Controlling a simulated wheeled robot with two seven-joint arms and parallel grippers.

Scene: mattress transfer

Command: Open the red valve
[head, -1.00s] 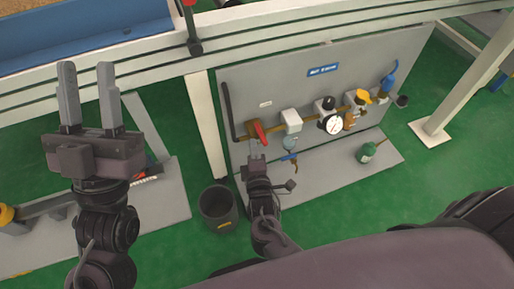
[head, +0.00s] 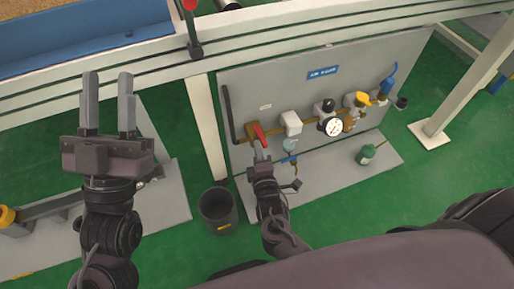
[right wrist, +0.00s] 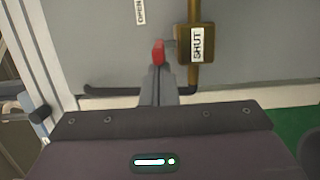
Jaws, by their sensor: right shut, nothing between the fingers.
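The red valve handle (head: 261,136) is on the brass valve body at the left end of the pipe on the grey panel. In the right wrist view the red handle (right wrist: 158,52) lies straight ahead of my right gripper's fingertips (right wrist: 158,70), beside a brass block labelled SHUT (right wrist: 196,43). My right gripper (head: 262,156) is shut and empty, its tips at the near end of the handle. I cannot tell whether they touch. An OPEN label (right wrist: 140,11) is on the panel. My left gripper (head: 108,103) is open and empty, far to the left.
A white box (head: 291,122), a gauge (head: 331,127) and yellow-capped fitting (head: 357,100) sit further right along the pipe. A black bucket (head: 218,207) stands on the green floor left of my right arm. A white post (head: 207,130) stands left of the panel.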

